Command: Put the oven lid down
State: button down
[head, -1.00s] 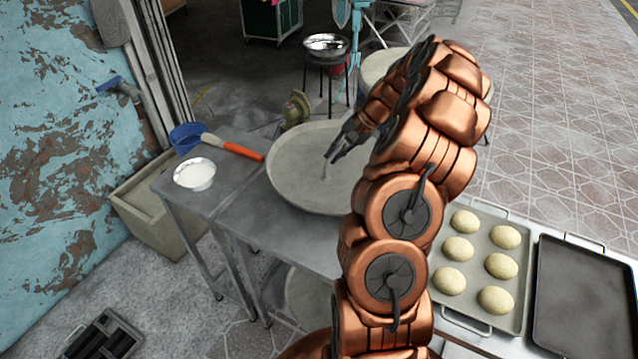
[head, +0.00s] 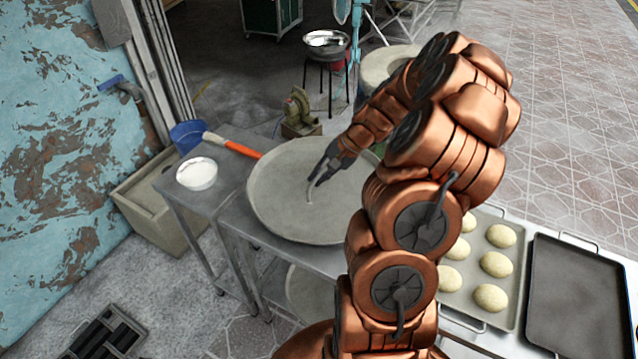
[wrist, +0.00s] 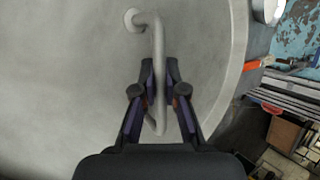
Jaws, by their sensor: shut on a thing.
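The oven lid (head: 275,195) is a large round grey disc with a raised rim and a bent handle (head: 309,192). In the head view it is over the metal table, its far side close to the brush. My gripper (head: 316,180) is shut on the handle. In the wrist view the fingers (wrist: 160,68) close on both sides of the handle (wrist: 158,38), and the lid's grey face (wrist: 70,80) fills most of the picture. My arm hides the lid's right part in the head view. I cannot tell whether the lid touches the table.
The metal table (head: 235,200) bears a white bowl (head: 197,174) and an orange-handled brush (head: 232,144) left of the lid. A tray (head: 512,262) of dough balls and an empty dark tray (head: 575,300) are at the right. A stone barrel (head: 385,66) stands behind my arm.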

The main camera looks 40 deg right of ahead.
aim_at(319, 188)
jog(key=shift+f+p, duration=0.5)
jog(key=shift+f, duration=1.2)
jog(key=shift+f, duration=0.1)
jog(key=c, duration=1.2)
grip_release()
